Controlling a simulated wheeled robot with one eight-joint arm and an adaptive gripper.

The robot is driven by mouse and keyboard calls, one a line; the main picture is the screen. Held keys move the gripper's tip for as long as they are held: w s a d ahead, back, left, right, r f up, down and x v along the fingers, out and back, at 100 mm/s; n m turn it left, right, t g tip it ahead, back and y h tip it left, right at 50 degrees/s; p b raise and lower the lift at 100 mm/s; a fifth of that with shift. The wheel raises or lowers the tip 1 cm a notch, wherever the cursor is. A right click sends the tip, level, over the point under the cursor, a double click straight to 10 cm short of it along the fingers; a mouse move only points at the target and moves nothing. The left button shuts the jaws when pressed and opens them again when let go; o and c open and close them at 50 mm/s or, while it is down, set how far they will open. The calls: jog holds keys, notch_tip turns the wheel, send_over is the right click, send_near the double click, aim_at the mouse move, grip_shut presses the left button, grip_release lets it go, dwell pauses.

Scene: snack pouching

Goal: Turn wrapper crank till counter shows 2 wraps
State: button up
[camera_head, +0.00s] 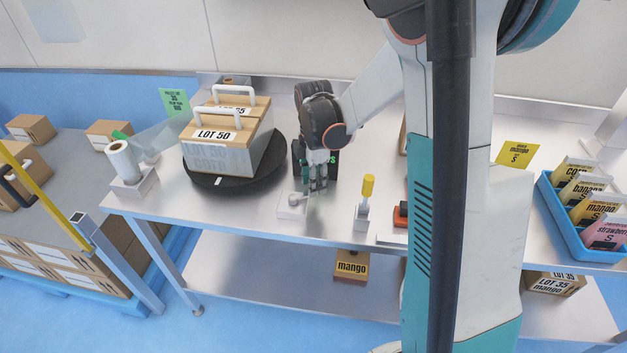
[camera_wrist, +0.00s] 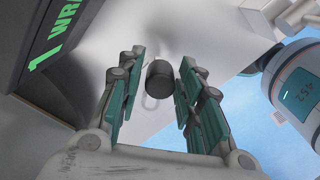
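The wrapper crank has a white base (camera_head: 291,207) on the bench, left of my gripper (camera_head: 318,183), which points down beside it. In the wrist view a dark cylindrical knob (camera_wrist: 160,78) lies between the two green-padded fingers of my gripper (camera_wrist: 160,88), with gaps showing on both sides. The black counter (camera_head: 300,155) stands behind my gripper, mostly hidden; the wrist view shows a green 1 and part of the word WRAPS on the counter (camera_wrist: 55,35).
A film roll (camera_head: 123,161) stands left of the turntable, its clear film stretching towards the boxes. A yellow-handled lever (camera_head: 367,187) and an orange device (camera_head: 400,214) are to the right of my gripper. A blue tray (camera_head: 560,215) of snack pouches is at far right.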

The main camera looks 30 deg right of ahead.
dwell(0.3)
notch_tip(320, 180, up, 12)
dwell(0.5)
